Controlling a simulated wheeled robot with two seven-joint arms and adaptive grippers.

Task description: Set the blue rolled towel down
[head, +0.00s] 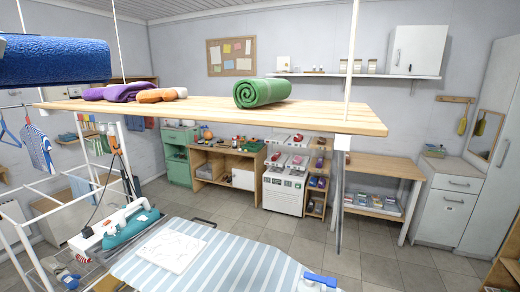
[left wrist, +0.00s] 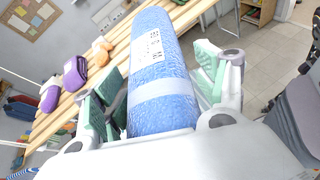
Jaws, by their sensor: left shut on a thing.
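The blue rolled towel (head: 52,62) is at the upper left of the head view, close to the camera and cut by the picture's edge. It appears above the left end of the hanging slatted wooden shelf (head: 330,115). In the left wrist view the blue towel (left wrist: 160,85) lies lengthwise between the green-padded fingers of my left gripper (left wrist: 158,82), which is shut on it. A pale band and a printed label show on the towel. The shelf (left wrist: 118,48) runs behind and to the left of it there. My right gripper is in neither view.
A green rolled towel (head: 262,92) sits on the shelf, with purple (head: 118,92) and orange (head: 160,95) towels farther left. Bare slats lie between orange and green. White hanging rods (head: 352,50) flank the shelf. An ironing board (head: 220,265) stands below.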

